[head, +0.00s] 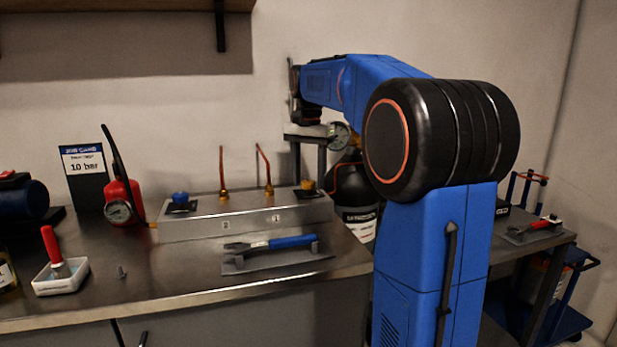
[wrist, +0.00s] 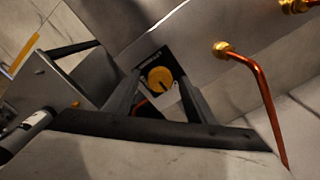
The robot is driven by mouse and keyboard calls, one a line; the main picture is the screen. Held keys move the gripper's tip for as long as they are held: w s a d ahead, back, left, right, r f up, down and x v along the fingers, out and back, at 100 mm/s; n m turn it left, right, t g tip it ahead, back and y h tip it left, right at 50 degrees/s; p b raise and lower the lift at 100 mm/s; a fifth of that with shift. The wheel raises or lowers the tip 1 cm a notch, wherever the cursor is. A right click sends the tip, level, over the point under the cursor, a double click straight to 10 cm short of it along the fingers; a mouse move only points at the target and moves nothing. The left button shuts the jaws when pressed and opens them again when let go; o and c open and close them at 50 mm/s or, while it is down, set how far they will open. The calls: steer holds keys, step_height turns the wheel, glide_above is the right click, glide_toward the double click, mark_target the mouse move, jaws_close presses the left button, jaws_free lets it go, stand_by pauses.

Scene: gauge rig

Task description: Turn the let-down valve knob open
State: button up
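A round yellow knob (wrist: 160,78) with a dark pointer line sits on a black labelled plate. In the head view the yellow knob (head: 308,186) is at the right end of the grey manifold block (head: 240,226). My gripper (head: 309,177) points down above that end. Its two fingers are open in the wrist view (wrist: 159,82), one on each side of the knob with gaps between. Whether the fingertips are level with the knob or above it, I cannot tell.
Two copper tubes (head: 268,172) (head: 222,175) rise from the block left of my gripper. A blue knob (head: 180,198) is at its left end. A dark cylinder (head: 352,190) stands close behind, right.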

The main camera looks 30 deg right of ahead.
mark_target(309, 181)
step_height(309, 181, up, 17)
steer(key=shift+r, duration=0.2)
stand_by(0.7)
stand_by(0.5)
